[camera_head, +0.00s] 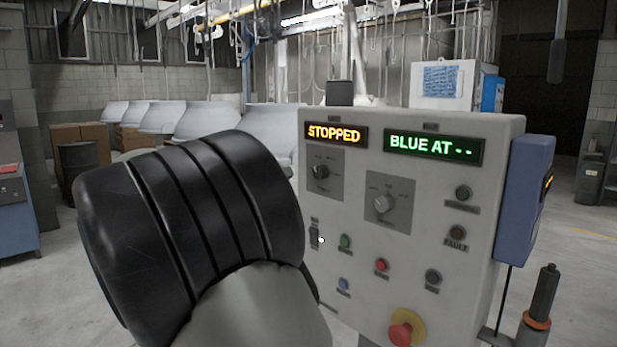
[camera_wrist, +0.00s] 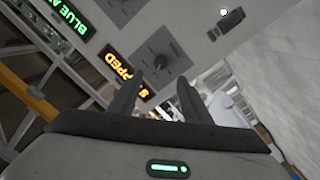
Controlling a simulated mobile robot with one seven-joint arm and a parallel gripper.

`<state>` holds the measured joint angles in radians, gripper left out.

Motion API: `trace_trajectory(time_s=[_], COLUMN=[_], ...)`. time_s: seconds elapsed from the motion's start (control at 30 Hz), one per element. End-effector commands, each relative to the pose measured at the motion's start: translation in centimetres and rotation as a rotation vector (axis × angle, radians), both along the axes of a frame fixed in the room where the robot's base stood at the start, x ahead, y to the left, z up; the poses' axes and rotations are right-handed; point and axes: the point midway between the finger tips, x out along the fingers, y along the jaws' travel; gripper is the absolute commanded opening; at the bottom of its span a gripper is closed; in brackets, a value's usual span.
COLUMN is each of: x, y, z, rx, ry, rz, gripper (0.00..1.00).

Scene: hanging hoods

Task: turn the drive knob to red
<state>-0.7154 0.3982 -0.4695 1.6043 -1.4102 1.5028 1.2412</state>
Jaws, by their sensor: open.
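A pale control panel (camera_head: 470,150) fills the right of the head view, with a "STOPPED" display (camera_head: 336,134) in orange and a "BLUE AT --" display (camera_head: 433,146) in green. Below the first is a dark knob (camera_head: 320,171) on a grey plate; below the second is a larger grey knob (camera_head: 384,204). Their labels are too small to read, so I cannot tell which is the drive knob. My gripper (camera_wrist: 160,82) is open and empty in the wrist view, its fingers pointing toward the dark knob (camera_wrist: 163,62). In the head view my arm hides the gripper.
Below the knobs are a green button (camera_head: 345,242), a red button (camera_head: 381,265), a blue button (camera_head: 343,284) and a red emergency-stop button (camera_head: 400,334) on yellow. A blue box (camera_head: 523,200) is on the panel's right side. Pale hoods (camera_head: 205,121) hang behind.

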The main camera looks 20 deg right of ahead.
Motion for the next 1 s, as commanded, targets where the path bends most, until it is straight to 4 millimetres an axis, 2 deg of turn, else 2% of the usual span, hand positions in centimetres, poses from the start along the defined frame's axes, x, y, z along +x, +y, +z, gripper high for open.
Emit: trace_trajectory(time_s=[0.03, 0.2, 0.43, 0.63, 0.93, 1.0], x=[0.3, 1.3, 2.4, 2.9, 2.9, 2.9], y=[-1.2, -4.9, -8.6, -10.1, -10.2, -10.2], z=[0.0, 0.0, -0.1, -0.1, -0.1, -0.1], rx=[0.000, 0.001, 0.000, 0.002, 0.002, 0.001], ry=[0.000, 0.001, 0.002, 0.002, 0.002, 0.002], rz=[-0.004, -0.003, -0.002, 0.000, 0.001, 0.001], gripper=[0.44, 0.44, 0.44, 0.44, 0.44, 0.32])
